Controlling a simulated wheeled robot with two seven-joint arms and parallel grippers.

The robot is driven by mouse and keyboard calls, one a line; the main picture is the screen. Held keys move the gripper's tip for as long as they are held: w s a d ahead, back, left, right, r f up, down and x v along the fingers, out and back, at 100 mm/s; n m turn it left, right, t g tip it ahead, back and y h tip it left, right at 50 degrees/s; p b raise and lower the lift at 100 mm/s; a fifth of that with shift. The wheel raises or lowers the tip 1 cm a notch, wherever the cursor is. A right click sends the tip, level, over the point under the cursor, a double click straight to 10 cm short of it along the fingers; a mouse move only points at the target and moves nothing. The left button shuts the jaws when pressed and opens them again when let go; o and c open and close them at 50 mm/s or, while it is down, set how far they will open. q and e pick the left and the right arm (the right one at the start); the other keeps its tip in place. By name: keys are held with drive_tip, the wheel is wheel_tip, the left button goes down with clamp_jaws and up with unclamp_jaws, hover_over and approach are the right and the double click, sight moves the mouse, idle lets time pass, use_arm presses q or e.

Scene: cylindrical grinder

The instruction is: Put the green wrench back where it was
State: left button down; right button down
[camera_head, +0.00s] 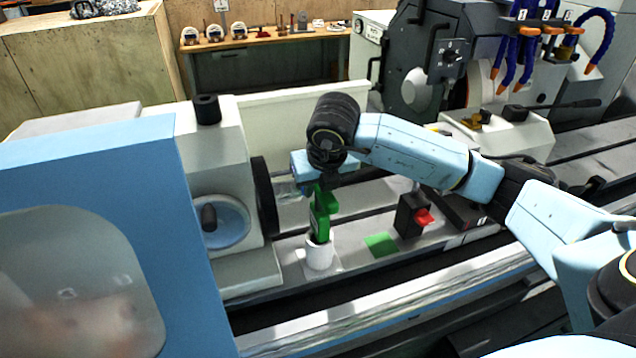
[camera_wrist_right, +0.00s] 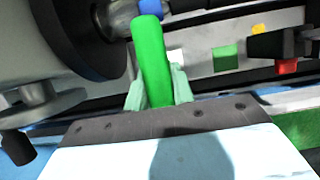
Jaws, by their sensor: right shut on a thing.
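The green wrench (camera_head: 321,222) is held by my right gripper (camera_head: 320,188), which points down over the machine bed. The wrench is roughly upright, and its lower end is at the mouth of a white cup-like holder (camera_head: 319,254). I cannot tell whether it is inside the holder or just in front of or above it. In the right wrist view the wrench (camera_wrist_right: 152,62) stands between the two pale fingers (camera_wrist_right: 158,88), which are shut on it. A flat green square (camera_head: 380,245) lies on the bed to the right of the holder. My left gripper is not in view.
A black block with a red part (camera_head: 412,216) stands right of the green square. The grinder's dark round flange (camera_head: 264,205) and a headstock are close on the left. Blue hoses (camera_head: 507,60) hang at the upper right. A workbench (camera_head: 265,40) stands behind.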

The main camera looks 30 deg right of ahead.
drive_tip(key=shift+f, duration=0.1)
drive_tip(key=c, duration=1.2)
unclamp_jaws()
drive_tip(key=shift+r, duration=0.3)
drive_tip(key=b+v, duration=0.1)
drive_tip(key=v, duration=1)
drive_tip(key=shift+s+a+r, duration=0.15)
drive_tip(key=shift+s+r, duration=0.1)
drive_tip(key=shift+s, duration=0.05)
